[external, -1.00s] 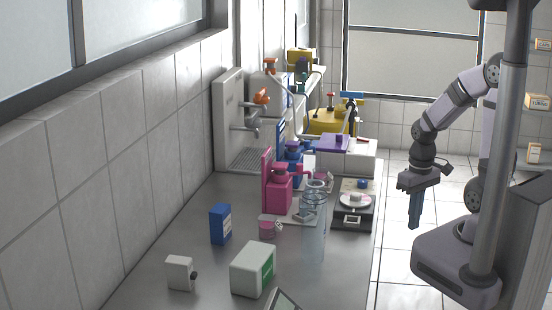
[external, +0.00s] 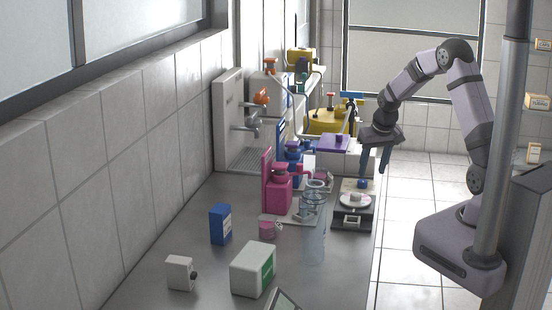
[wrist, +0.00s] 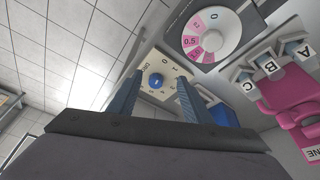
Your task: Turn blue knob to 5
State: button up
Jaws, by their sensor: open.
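The blue knob (wrist: 155,80) sits on a small pale panel (wrist: 172,92) with numbers around it, on the dark device at the bench's right edge. The knob also shows in the external view (external: 362,184). My gripper (external: 373,170) hangs just above the knob, fingers pointing down, open and empty. In the wrist view, the knob appears between the two blue fingers of my gripper (wrist: 159,78). I cannot tell which number the knob points to, and contact with it is not visible.
A white dial disc (wrist: 211,35) with pink sectors lies beside the knob panel. A pink dispenser (external: 278,190), a clear cylinder (external: 314,235) and a purple-topped white box (external: 350,155) stand nearby. Open floor lies to the bench's right.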

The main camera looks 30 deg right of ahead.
aim_at(363, 181)
jog(key=shift+m+t, duration=0.3)
jog(key=shift+w+d+f+p, duration=0.4)
jog(key=shift+w+f+p, duration=0.05)
jog(key=shift+w+f, duration=0.65)
jog(key=shift+w+d+f+p, duration=0.4)
jog(key=shift+w+f+p, duration=0.05)
jog(key=shift+w+f, duration=0.6)
jog(key=shift+w+d+f+p, duration=0.4)
jog(key=shift+w+f+p, duration=0.05)
jog(key=shift+w+f, duration=0.65)
jog(key=c, duration=1.1)
